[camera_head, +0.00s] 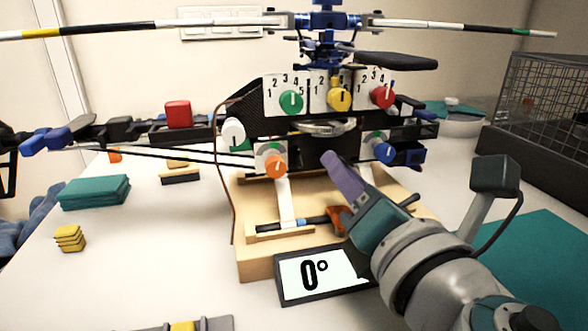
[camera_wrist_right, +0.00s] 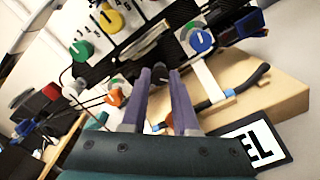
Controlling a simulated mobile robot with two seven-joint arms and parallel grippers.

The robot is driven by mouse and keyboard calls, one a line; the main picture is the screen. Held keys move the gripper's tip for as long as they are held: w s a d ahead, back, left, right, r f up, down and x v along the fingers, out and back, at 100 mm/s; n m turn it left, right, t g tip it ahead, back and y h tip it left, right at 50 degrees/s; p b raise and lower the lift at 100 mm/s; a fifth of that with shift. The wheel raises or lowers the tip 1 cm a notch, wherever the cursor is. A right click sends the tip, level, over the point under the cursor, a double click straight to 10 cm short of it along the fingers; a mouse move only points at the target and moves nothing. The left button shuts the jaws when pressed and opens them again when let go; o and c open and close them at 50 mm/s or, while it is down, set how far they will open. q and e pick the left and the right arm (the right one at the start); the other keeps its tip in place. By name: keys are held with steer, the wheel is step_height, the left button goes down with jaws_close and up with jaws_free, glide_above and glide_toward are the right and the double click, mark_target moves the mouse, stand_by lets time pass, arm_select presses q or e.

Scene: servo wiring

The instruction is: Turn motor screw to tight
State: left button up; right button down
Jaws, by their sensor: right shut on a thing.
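The model helicopter (camera_head: 262,122) stands on a wooden stand (camera_head: 256,262), its side carrying several coloured dial knobs. My right gripper (camera_head: 328,157) reaches in from the lower right, its purple fingers at the lower middle of the helicopter. In the right wrist view its two fingers (camera_wrist_right: 162,76) are close together around a small dark round part, which looks like the motor screw (camera_wrist_right: 160,74). The fingers hide most of it, and its turn angle cannot be read. The screw is hidden in the head view. My left gripper is not in view.
An orange knob (camera_head: 276,166) is left of the fingers, a blue knob (camera_head: 384,152) to the right. An orange-and-black tool (camera_head: 337,219) lies on the stand. A wire basket (camera_head: 540,95) is at right.

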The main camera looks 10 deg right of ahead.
steer(key=m+b, duration=0.1)
steer(key=m, duration=0.3)
steer(key=shift+m+b, duration=0.5)
steer(key=shift+m, duration=1.3)
steer(key=c, duration=0.7)
jaws_free()
steer(key=shift+f, duration=0.1)
